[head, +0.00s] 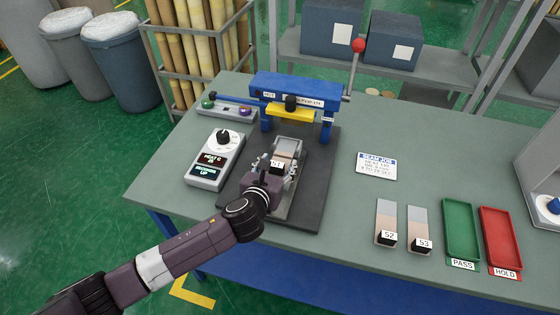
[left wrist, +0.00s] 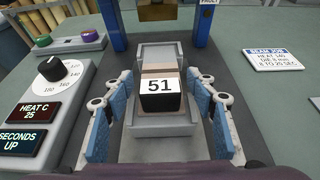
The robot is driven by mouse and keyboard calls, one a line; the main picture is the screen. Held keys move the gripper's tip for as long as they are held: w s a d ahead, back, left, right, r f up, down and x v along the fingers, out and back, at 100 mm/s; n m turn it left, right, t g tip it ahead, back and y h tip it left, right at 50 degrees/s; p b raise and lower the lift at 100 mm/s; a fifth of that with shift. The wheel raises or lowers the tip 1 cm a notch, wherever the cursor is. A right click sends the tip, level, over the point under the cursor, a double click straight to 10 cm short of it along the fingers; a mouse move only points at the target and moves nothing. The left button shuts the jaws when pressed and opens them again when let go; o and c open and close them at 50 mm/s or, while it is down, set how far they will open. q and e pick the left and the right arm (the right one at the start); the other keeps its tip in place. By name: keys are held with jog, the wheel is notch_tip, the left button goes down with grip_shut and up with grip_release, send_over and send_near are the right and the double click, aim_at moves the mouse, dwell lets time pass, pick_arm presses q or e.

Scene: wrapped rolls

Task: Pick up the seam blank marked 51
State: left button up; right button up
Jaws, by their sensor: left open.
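The seam blank marked 51 (left wrist: 160,98) lies on the grey cradle of the press, with its dark, labelled end toward me. It also shows in the head view (head: 276,162). My left gripper (left wrist: 160,115) is open, with its blue-padded fingers on either side of the blank and a gap on both sides. In the head view my left gripper (head: 274,172) is over the front of the press base and partly covers the cradle. The blue press (head: 298,88) with a yellow bar stands just behind the blank. My right gripper is not in view.
A dial control box (head: 217,160) stands left of the press. A red-knobbed lever (head: 358,46) rises at the press's right. Blanks 52 (head: 387,222) and 53 (head: 419,228), a green PASS tray (head: 446,203) and a red HOLD tray (head: 484,210) lie at right. The table around the job card (head: 376,167) is clear.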

pick_arm(q)
jog(key=c, duration=1.3)
